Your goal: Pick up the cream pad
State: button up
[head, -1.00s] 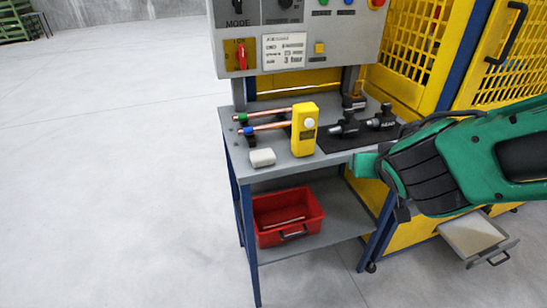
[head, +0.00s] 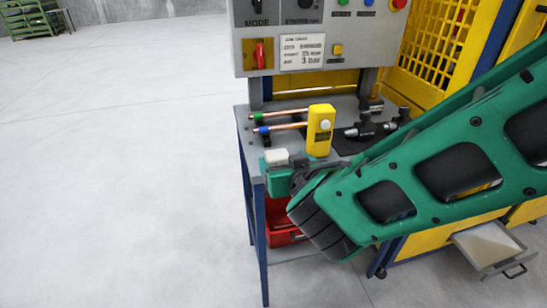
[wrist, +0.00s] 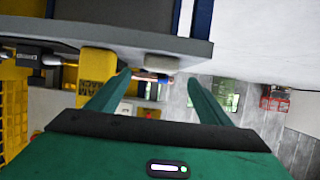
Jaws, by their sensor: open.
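The cream pad (head: 275,157) lies on the near left corner of the grey workbench (head: 243,123), left of the yellow box-shaped device (head: 320,130). My gripper (head: 280,178) is at the front edge of the bench, just in front of the pad, and hides part of it in the head view. In the wrist view, which looks upside down, my gripper (wrist: 158,80) has its two green fingers spread, with nothing between them. The pad (wrist: 148,64) shows beyond the fingertips, within the gap between them; whether anything touches it is unclear.
Two copper tubes (head: 284,115) lie behind the pad. Black fittings (head: 370,129) sit on a dark mat to the right. A red bin (head: 283,236) is on the lower shelf, partly hidden by my arm. Open floor (head: 120,190) lies left of the bench.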

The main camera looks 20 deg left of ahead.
aim_at(278, 156)
jog(key=shift+x, duration=2.6)
jog(key=c, duration=1.1)
